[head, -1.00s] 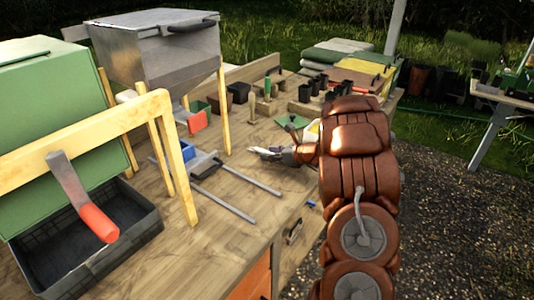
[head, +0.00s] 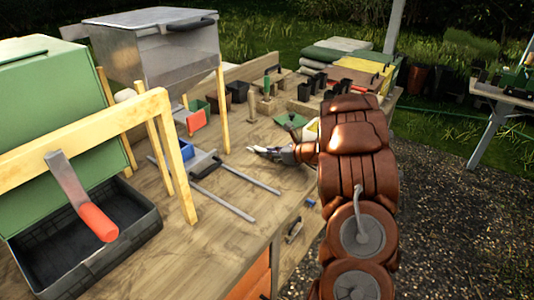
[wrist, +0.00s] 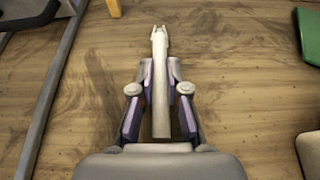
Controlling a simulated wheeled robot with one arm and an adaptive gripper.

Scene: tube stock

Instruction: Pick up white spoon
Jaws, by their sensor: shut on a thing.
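The white spoon (wrist: 161,105) is a long, narrow pale piece in the wrist view, lying lengthwise between my fingers. Its far end is notched and reaches past the fingertips. My gripper (wrist: 160,66) is shut on it, with a purple-and-grey finger on each side. In the head view my gripper (head: 270,152) is low over the wooden bench, and the spoon shows only as a small pale shape at its tip. I cannot tell whether the spoon touches the bench.
The wooden bench (head: 225,205) has bare space in front of my gripper. A blue-grey clamp with long rails (head: 205,165) lies to the left. A green square piece (head: 291,120) is just behind. Black pots (head: 305,91) stand farther back. A black crate (head: 130,245) stands front left.

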